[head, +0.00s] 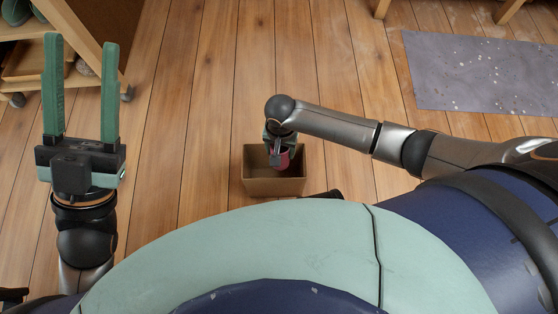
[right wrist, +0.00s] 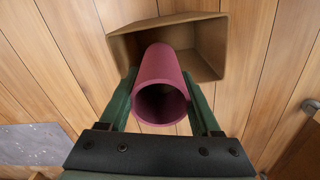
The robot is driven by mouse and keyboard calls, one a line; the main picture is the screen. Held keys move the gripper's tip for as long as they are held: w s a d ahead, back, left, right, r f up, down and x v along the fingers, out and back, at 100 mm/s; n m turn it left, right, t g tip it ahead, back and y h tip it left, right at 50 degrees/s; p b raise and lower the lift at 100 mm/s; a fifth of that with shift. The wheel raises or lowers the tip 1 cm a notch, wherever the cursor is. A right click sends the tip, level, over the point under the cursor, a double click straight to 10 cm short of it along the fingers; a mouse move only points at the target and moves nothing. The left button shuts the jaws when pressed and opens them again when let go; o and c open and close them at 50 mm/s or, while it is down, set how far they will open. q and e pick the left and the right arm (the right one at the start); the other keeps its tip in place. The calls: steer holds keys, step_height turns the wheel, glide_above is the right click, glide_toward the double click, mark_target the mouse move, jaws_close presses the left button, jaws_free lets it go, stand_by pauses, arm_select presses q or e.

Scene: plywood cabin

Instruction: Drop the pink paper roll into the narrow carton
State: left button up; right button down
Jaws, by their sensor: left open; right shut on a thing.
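The pink paper roll (right wrist: 161,73) is a hollow tube, held between the green fingers of my right gripper (right wrist: 162,92). In the right wrist view its near open end faces the camera and its far end points at the carton's opening. The narrow carton (head: 273,187) is a brown open box on the floor; it also shows in the right wrist view (right wrist: 213,67). In the head view my right gripper (head: 279,150) is over the carton, with a bit of the roll (head: 284,158) showing. My left gripper (head: 81,92) is open and empty, fingers pointing up the picture.
A wooden shelf cart (head: 85,35) on casters stands at the upper left. A grey speckled mat (head: 485,75) lies on the floor at the upper right. The plank floor around the carton is clear.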

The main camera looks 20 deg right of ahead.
arm_select(q)
steer(key=shift+r, duration=0.15)
arm_select(e)
jaws_free()
arm_select(q)
steer(key=shift+r, duration=0.1)
arm_select(e)
steer(key=shift+r, duration=0.1)
step_height(320, 180, up, 12)
steer(key=p, duration=0.7)
steer(key=shift+f, duration=0.25)
steer(key=shift+r+p, duration=0.3)
steer(key=shift+r, duration=0.1)
arm_select(q)
step_height(320, 180, up, 8)
steer(key=a, duration=0.1)
steer(key=shift+s+t, duration=0.15)
steer(key=shift+t, duration=0.25)
